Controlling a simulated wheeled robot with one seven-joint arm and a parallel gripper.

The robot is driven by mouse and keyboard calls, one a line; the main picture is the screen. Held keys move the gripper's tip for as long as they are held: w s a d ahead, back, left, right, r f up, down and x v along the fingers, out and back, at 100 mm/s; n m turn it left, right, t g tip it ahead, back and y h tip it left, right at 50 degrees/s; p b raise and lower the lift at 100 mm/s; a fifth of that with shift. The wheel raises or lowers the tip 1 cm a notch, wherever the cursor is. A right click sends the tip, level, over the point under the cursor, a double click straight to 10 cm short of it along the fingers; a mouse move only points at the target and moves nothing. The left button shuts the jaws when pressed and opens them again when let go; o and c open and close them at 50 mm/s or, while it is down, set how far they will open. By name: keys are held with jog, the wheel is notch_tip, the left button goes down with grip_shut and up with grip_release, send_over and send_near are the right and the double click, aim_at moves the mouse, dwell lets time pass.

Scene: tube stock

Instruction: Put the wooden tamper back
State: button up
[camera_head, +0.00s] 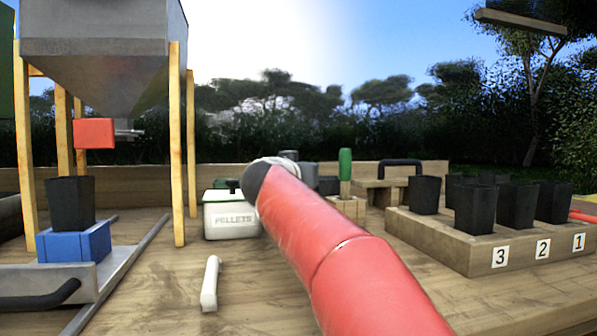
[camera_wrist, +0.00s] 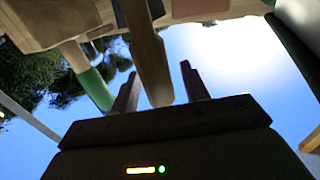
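In the wrist view, a plain wooden rod with a rounded end, likely the wooden tamper (camera_wrist: 150,62), reaches between the two fingers of my gripper (camera_wrist: 158,72). The fingers are apart; a gap shows between the rod and the right finger, and the left finger lies close beside the rod. I cannot tell whether it touches. In the head view my red arm reaches away from me, and its far end hides the rod and most of the gripper. A green-handled tool (camera_head: 345,165) stands upright in a wooden block (camera_head: 348,207); its green handle also shows in the wrist view (camera_wrist: 95,88).
A white pellets box (camera_head: 230,221) is left of my arm. A white bar (camera_head: 210,284) lies in front. A numbered wooden rack (camera_head: 440,241) with several black pots is at right. A hopper (camera_head: 100,50) stands over a black pot (camera_head: 70,203) in a blue holder (camera_head: 75,243).

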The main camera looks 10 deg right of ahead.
jog(key=shift+s+a+r, duration=0.15)
jog(key=shift+s, duration=0.1)
jog(key=v, duration=1.1)
jog(key=shift+s+p, duration=0.25)
jog(key=shift+p, duration=0.2)
